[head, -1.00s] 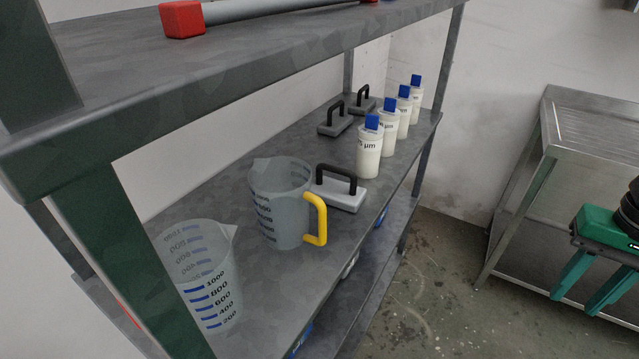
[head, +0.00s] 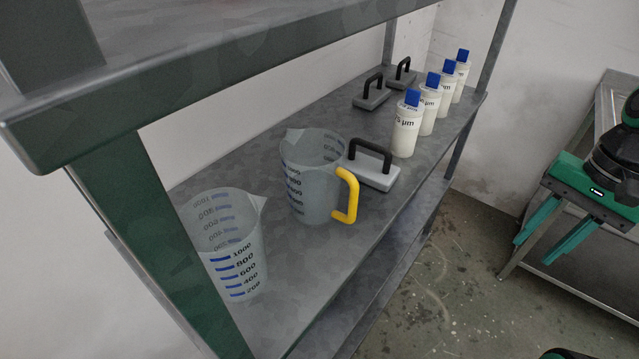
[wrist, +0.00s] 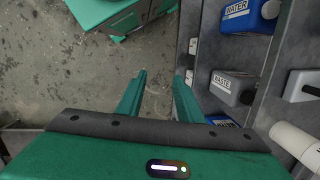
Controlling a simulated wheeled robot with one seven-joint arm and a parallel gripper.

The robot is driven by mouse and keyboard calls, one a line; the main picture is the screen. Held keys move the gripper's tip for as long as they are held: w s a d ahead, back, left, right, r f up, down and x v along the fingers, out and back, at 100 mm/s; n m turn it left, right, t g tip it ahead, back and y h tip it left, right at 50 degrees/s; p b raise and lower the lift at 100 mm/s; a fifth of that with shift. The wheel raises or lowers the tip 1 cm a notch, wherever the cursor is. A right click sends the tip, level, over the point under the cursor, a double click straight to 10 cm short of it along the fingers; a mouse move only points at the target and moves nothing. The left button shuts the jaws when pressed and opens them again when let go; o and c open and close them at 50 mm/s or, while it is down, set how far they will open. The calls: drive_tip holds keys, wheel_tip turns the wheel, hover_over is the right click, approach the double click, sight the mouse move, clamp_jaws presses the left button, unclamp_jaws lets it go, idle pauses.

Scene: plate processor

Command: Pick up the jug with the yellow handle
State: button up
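The jug with the yellow handle (head: 308,185) stands upright on the middle shelf in the head view. It is a translucent grey measuring jug, and its yellow handle (head: 349,197) points right, towards the shelf's front edge. My gripper (head: 533,251) is at the right of the head view, well apart from the jug and out beyond the shelf. Its two green fingers are spread and empty. They also show spread in the wrist view (wrist: 160,75), over the floor. The jug is not in the wrist view.
A second measuring jug (head: 233,250) stands nearer, left of the yellow-handled one. A grey block with a black handle (head: 372,173) sits close behind it, with several blue-capped bottles (head: 407,135) beyond. A green post (head: 150,240) and upper shelf (head: 250,60) frame the shelf.

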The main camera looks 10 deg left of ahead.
sight(323, 187)
drive_tip(key=w+a+f+g+y, duration=0.15)
drive_tip(key=w+a, duration=0.35)
drive_tip(key=a, duration=0.5)
drive_tip(key=a+r+m+g+y, duration=0.1)
drive_tip(key=a+g+y, duration=0.1)
drive_tip(key=a, duration=0.3)
drive_tip(key=a+r+m+g+y, duration=0.1)
drive_tip(key=a+r+g+y, duration=0.1)
drive_tip(key=a, duration=0.4)
drive_tip(key=a+r+m+g+y, duration=0.1)
drive_tip(key=a+r+g+y, duration=0.1)
drive_tip(key=a, duration=0.4)
drive_tip(key=shift+s+r+y, duration=0.15)
drive_tip(key=shift+s+y, duration=0.1)
drive_tip(key=shift+y, duration=0.1)
drive_tip(key=shift+s+a+r+g, duration=0.1)
drive_tip(key=shift+a+r+g, duration=0.15)
drive_tip(key=shift+r, duration=0.1)
drive_tip(key=shift+s+a+r, duration=0.1)
drive_tip(key=shift+s+a, duration=0.05)
drive_tip(key=shift+y, duration=0.3)
drive_tip(key=x, duration=1)
drive_tip(key=shift+s+a, duration=0.1)
drive_tip(key=shift+a, duration=0.2)
clamp_jaws()
